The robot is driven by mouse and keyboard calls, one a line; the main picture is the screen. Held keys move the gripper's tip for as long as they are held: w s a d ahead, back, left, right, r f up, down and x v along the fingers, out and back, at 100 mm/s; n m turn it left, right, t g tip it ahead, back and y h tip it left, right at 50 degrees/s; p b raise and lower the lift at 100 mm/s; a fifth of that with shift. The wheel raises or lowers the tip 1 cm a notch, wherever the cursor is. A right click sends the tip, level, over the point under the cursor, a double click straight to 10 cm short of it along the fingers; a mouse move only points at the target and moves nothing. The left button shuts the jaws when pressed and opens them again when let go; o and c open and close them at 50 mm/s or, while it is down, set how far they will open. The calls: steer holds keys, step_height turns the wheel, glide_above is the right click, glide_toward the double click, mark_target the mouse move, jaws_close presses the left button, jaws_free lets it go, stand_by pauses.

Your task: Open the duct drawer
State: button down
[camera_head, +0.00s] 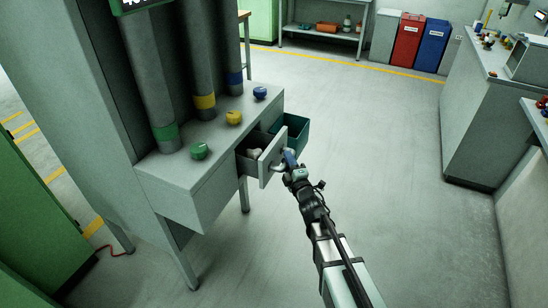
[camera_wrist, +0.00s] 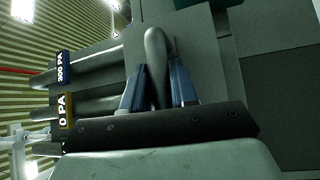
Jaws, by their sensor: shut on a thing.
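The duct bench (camera_head: 175,185) is a grey cabinet with drawers under three vertical ducts. A grey-fronted drawer (camera_head: 271,158) is partly pulled out of its front, with a pale object (camera_head: 254,152) inside. My gripper (camera_head: 289,158) is at this drawer's front, shut on its handle. In the wrist view the rounded grey handle (camera_wrist: 156,60) stands between the two blue fingers of my gripper (camera_wrist: 157,92), with the grey drawer front (camera_wrist: 198,45) behind it. In the head view my gripper partly covers the handle.
A teal open bin (camera_head: 295,132) sticks out just beyond the drawer. Green (camera_head: 199,151), yellow (camera_head: 234,118) and blue (camera_head: 260,93) knobs sit on the bench top. The floor (camera_head: 370,130) in front is clear. A grey counter (camera_head: 480,120) stands at the right.

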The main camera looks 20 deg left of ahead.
steer(key=d, duration=0.6)
steer(key=shift+d, duration=0.25)
steer(key=c, duration=1)
jaws_free()
steer(key=v, duration=0.7)
steer(key=shift+s+d, duration=0.15)
steer(key=shift+d, duration=0.05)
